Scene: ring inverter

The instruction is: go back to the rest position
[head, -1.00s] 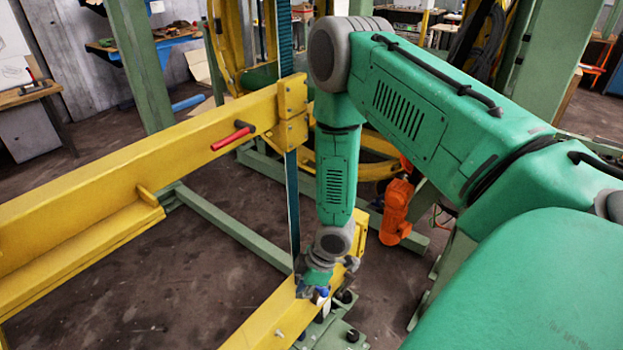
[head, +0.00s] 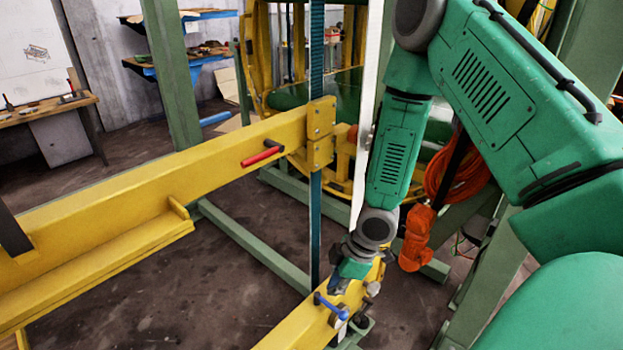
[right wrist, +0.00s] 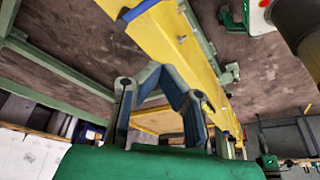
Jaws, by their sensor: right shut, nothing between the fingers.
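My right gripper (head: 338,288) is at the lower middle of the head view, at the end of my green arm. It points down just above the lower yellow beam (head: 300,327), beside a blue handle (head: 331,306) on that beam. I cannot tell whether it touches the handle. In the right wrist view the fingers of my right gripper (right wrist: 160,72) meet at their tips, empty, with a yellow beam (right wrist: 170,40) beyond them. My left gripper is not in view.
A long yellow beam (head: 120,195) with a red handle (head: 262,157) crosses the left side. A teal upright strip (head: 316,220) stands left of my right arm. An orange device (head: 416,240) hangs close on its right. Green frame bars (head: 250,243) lie low behind.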

